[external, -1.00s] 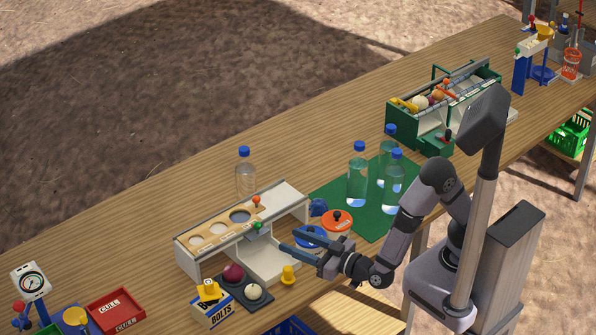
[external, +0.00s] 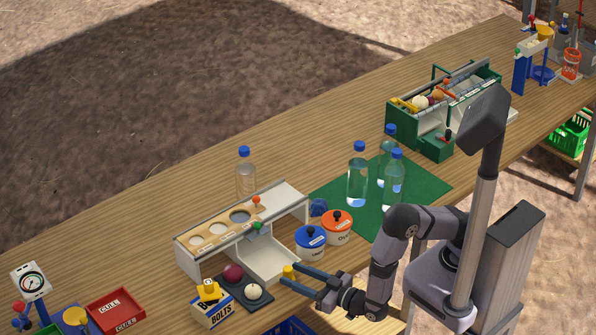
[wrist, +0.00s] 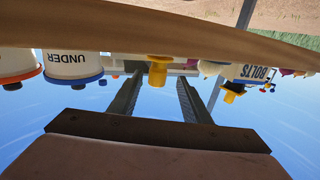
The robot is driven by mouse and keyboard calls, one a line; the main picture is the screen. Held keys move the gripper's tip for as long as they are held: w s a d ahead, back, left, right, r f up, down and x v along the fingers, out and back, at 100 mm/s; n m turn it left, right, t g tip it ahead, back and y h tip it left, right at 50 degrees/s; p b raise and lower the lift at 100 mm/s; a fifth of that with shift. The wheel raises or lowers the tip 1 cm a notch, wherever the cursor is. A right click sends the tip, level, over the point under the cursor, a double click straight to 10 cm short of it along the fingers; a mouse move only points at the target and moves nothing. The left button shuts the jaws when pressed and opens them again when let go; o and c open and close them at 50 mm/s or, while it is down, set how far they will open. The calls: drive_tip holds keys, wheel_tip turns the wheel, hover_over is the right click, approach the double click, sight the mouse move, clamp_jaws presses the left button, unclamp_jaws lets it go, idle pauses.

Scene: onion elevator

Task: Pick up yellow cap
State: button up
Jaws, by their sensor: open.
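The yellow cap (external: 288,270) stands near the table's front edge, with its lower part hidden by my gripper's finger in the external view. My gripper (external: 292,276) is open and low over the table edge, its blue fingers pointing left at the cap. In the wrist view, which is upside down, the cap (wrist: 157,70) appears in line with the gap between my fingertips (wrist: 159,82). I cannot tell whether the tips reach past it. Nothing is visibly held.
A blue-lidded pot (external: 311,243) and an orange-lidded pot (external: 338,226) stand behind my gripper. The grey-white stand (external: 272,262) is close behind the cap. A dark tray (external: 263,300) with two onions and a BOLTS box (external: 212,313), topped by another yellow piece, lie to the left.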

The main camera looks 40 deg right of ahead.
sight(284, 268)
drive_tip(key=shift+d+p+x, duration=0.15)
drive_tip(key=shift+p+x, duration=0.35)
drive_tip(key=shift+x, duration=1)
drive_tip(key=shift+d+p+x, duration=0.1)
drive_tip(key=shift+p+x, duration=0.35)
drive_tip(key=shift+x, duration=1.05)
drive_tip(key=shift+w+a, duration=0.25)
drive_tip(key=shift+w, duration=0.4)
drive_tip(key=shift+r, duration=0.1)
clamp_jaws()
